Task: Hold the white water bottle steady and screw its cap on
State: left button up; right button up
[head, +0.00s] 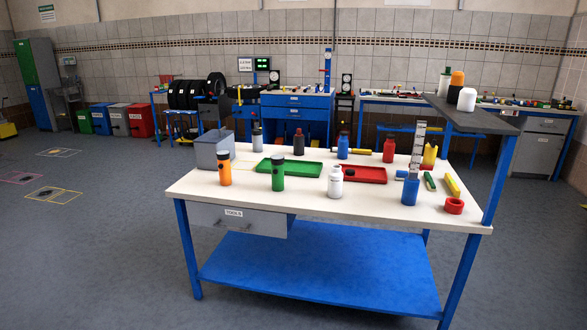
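A white bottle (335,184) stands upright on the white-topped workbench (300,205), near the middle of its front part. Its top looks white and narrow; I cannot tell at this size whether a cap is on it. A small dark round item (350,172) shows at the left end of the red tray (372,175), just behind the bottle; I cannot tell whether it is a cap. Neither of my grippers is in view, and nothing touches the bottle.
Orange (224,168) and green (278,173) bottles stand left of the white one. A raised dark shelf (475,118) overhangs the right end.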

aim_at(336, 176)
jog(key=i, duration=2.4)
jog(key=i+z, duration=0.15)
jog(key=i, duration=0.15)
